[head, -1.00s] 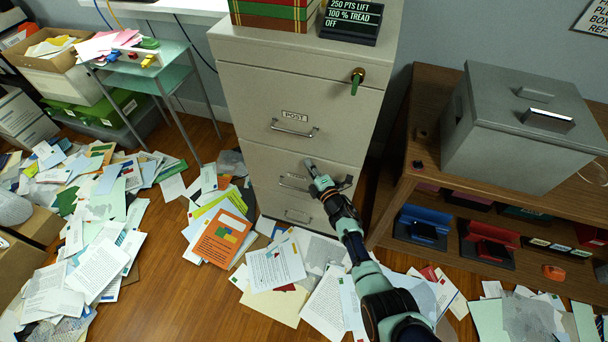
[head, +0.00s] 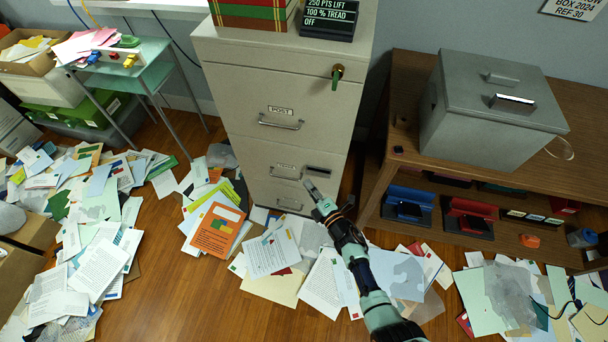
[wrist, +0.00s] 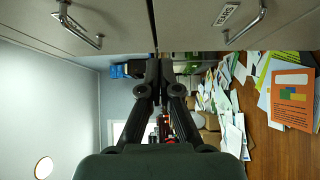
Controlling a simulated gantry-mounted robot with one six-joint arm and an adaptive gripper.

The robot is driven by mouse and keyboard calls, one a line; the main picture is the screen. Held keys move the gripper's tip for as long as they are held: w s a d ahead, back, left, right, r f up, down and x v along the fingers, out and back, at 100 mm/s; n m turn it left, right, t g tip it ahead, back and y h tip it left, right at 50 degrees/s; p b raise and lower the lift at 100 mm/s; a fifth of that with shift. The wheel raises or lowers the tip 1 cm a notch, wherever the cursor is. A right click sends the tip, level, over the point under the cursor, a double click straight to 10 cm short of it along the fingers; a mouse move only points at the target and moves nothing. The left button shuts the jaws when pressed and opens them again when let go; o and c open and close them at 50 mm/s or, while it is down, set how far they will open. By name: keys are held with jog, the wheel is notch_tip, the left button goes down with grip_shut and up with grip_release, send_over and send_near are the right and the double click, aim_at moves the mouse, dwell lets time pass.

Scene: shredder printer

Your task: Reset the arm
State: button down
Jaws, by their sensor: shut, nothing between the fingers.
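My gripper (head: 310,187) is in front of the lower part of a beige filing cabinet (head: 285,95). Its fingers are closed together with nothing between them. In the wrist view the closed fingertips (wrist: 158,62) point toward a narrow dark line by the cabinet front (wrist: 120,20), with a metal handle on either side. In the head view my arm reaches up from the bottom right. I cannot tell whether the fingertips touch the cabinet.
Papers (head: 270,250) litter the wooden floor. A wooden shelf (head: 385,190) with a grey lidded box (head: 490,110) stands to the right. A small glass table (head: 145,75) stands at the left. The cabinet has a key (head: 337,78) in its top drawer.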

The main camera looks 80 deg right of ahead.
jog(key=shift+d, duration=0.1)
dwell(0.3)
jog(key=w+a+r+m+y+p, duration=0.15)
jog(key=w+a+r+m, duration=0.3)
jog(key=w+r, duration=0.6)
jog(key=w+a+r+m+p, duration=0.3)
jog(key=w+a+r, duration=0.2)
jog(key=w+r, duration=0.55)
jog(key=w+a+r+m+t+y+p, duration=0.1)
jog(key=w+a+r+y, duration=0.15)
jog(key=a+r, duration=0.5)
jog(key=w+a+r+m+t+y+p, duration=0.1)
jog(key=a+r+y, duration=0.25)
jog(key=a, duration=0.75)
jog(key=s+a+r+n+y+p, duration=0.1)
jog(key=s+a+r+y, duration=0.15)
jog(key=a, duration=0.75)
jog(key=s+a+r+n+y+p, duration=0.15)
jog(key=a+r+y, duration=0.25)
jog(key=a, duration=0.5)
notch_tip(320, 180, up, 37)
jog(key=p, duration=3.7)
jog(key=shift+s+r+m+g, duration=0.15)
jog(key=shift+s+m+g, duration=0.15)
jog(key=shift+m, duration=0.1)
